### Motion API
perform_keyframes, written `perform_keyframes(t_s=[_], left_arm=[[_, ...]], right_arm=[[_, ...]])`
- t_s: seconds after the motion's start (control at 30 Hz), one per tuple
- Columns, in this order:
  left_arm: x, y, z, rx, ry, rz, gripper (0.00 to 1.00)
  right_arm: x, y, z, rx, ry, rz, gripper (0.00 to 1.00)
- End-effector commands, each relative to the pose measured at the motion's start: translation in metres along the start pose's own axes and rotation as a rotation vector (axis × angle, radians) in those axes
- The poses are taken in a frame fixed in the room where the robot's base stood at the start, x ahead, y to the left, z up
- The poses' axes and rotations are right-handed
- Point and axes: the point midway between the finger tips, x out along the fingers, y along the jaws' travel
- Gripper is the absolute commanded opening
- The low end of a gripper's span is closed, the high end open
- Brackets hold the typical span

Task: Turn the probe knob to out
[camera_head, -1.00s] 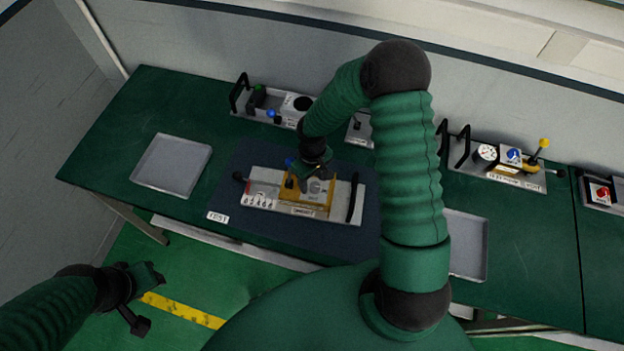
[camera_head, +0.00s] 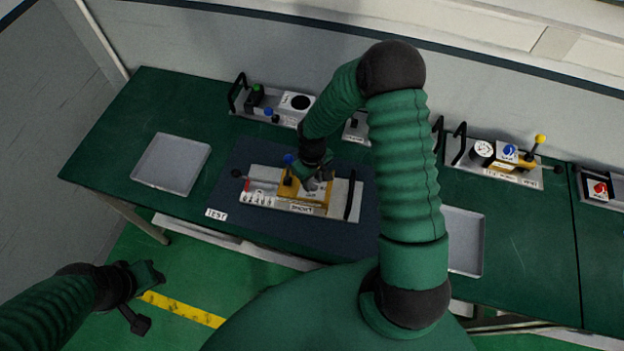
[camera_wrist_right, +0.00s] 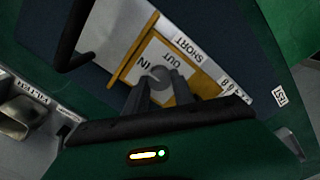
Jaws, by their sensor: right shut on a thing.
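The probe knob (camera_wrist_right: 160,75) is a small grey round knob on a white plate marked IN and OUT, set in a yellow frame (camera_wrist_right: 128,68) on a grey panel. The OUT label (camera_wrist_right: 178,60) and IN label (camera_wrist_right: 146,64) are readable in the right wrist view. My right gripper (camera_wrist_right: 160,84) is shut on the knob, one finger on each side; it also shows in the head view (camera_head: 312,184), where it hides the knob. The knob's pointing direction is hard to tell. My left gripper (camera_head: 145,285) hangs over the floor, away from the table; its jaw opening is unclear.
Grey trays stand left (camera_head: 172,164) and right (camera_head: 466,240). Other panels line the table's back.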

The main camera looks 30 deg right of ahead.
Motion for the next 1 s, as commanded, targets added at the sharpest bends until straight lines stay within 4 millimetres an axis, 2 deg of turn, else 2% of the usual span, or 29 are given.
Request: perform_keyframes(t_s=[0.27, 0.67, 1.0], left_arm=[[0.004, 0.000, 0.001, 0.000, 0.000, 0.000, 0.36], [0.016, 0.000, 0.004, 0.000, 0.000, 0.000, 0.36], [0.015, 0.000, 0.003, 0.000, 0.000, 0.000, 0.36]], right_arm=[[0.000, 0.000, -0.002, 0.080, 0.004, 0.001, 0.00], [-0.001, 0.000, -0.002, 0.368, 0.004, 0.000, 0.00], [-0.001, 0.000, -0.002, 0.371, 0.004, 0.000, 0.00]])
